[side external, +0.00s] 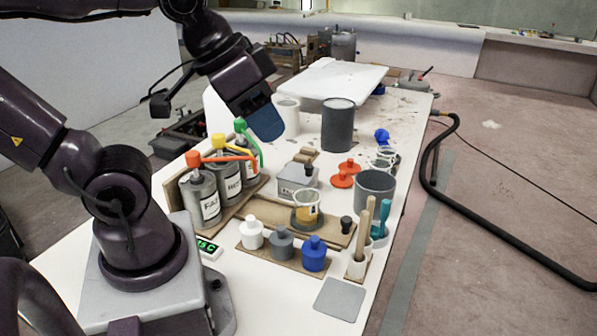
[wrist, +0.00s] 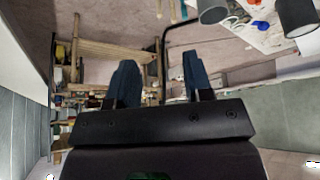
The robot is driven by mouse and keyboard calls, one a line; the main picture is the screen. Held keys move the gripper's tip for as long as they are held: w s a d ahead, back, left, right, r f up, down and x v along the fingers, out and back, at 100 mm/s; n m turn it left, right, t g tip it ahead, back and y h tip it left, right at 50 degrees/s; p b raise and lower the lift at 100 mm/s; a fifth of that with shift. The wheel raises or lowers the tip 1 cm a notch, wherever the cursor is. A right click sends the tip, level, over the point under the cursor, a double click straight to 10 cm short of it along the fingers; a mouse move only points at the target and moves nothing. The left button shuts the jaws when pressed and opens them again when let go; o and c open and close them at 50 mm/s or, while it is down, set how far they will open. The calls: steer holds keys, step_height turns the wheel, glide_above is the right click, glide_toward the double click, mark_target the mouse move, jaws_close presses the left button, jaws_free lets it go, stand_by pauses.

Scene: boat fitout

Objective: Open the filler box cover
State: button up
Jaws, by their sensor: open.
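My gripper (side external: 266,122) has dark blue fingers and is raised above the table behind the pump bottles in the side external view. In the wrist view my gripper (wrist: 157,75) shows its two fingers apart with nothing between them. No box is clearly marked as the filler box. A small grey box (side external: 296,181) with a label and a dark knob stands mid-table, below and to the right of the gripper; I cannot tell whether it is the filler box. A large white slab or lid (side external: 332,80) lies at the far end of the table, apart from the gripper.
Pump bottles (side external: 204,196) with red, yellow and green tops stand at the left. A dark cylinder (side external: 338,125), a grey cup (side external: 375,190) and red pieces (side external: 344,175) stand nearby. Small capped bottles (side external: 282,243) line the front. A wooden rack (wrist: 110,52) shows in the wrist view.

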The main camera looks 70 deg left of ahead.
step_height(320, 180, down, 2)
steer(key=w+a+n+g, duration=0.1)
steer(key=w+a+g, duration=0.1)
steer(key=n+g, duration=0.4)
steer(key=n, duration=1.8)
glide_above(309, 165)
step_height(309, 165, down, 14)
steer(key=shift+m, duration=0.3)
step_height(309, 165, down, 12)
steer(key=shift+d+f, duration=0.1)
